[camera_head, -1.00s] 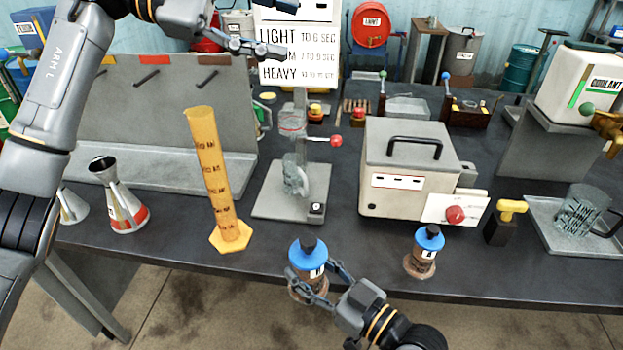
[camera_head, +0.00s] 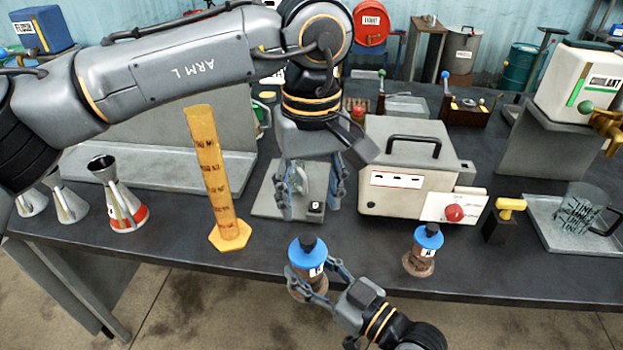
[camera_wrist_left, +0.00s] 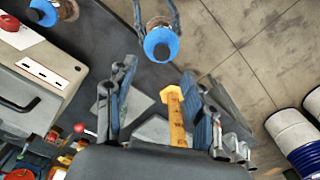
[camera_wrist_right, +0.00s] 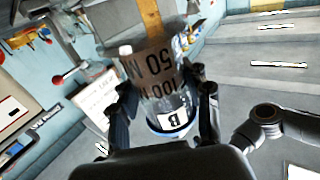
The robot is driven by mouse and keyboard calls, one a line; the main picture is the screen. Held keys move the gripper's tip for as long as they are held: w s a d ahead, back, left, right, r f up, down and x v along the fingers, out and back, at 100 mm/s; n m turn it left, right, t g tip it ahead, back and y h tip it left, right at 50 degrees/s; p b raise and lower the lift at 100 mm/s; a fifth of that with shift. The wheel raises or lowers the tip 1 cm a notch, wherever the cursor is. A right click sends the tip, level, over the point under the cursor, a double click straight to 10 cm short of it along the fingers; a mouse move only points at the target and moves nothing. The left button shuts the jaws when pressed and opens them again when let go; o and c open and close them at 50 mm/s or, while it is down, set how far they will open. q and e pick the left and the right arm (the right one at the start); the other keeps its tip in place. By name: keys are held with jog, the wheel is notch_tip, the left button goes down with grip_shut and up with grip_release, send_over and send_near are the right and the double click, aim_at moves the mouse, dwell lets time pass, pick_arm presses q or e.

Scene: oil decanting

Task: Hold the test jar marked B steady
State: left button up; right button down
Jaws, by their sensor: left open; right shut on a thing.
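The jar marked B (camera_head: 301,248) has a blue lid with a dark knob and brownish contents. In the right wrist view the label B shows on the clear jar (camera_wrist_right: 172,121) between the fingers. My left gripper (camera_head: 312,190) is open and points down over the grey stand, with nothing seen held between its fingers. In the left wrist view the jar's blue lid (camera_wrist_left: 161,44) shows beyond the left fingers.
A second blue-lidded jar (camera_head: 424,250) stands to the right. A tall amber graduated cylinder (camera_head: 214,180) stands to the left, near several metal funnels (camera_head: 118,195). A beige box with a handle (camera_head: 410,165) is behind. A glass mug (camera_head: 582,212) is at far right.

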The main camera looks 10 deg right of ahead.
aim_at(312, 238)
pick_arm(q)
notch_tip(312, 238, down, 9)
jog(key=shift+f, duration=0.15)
dwell(0.4)
grip_shut()
jog(key=shift+d, duration=0.15)
jog(key=shift+r, duration=0.3)
dwell(0.4)
jog(key=shift+r, duration=0.95)
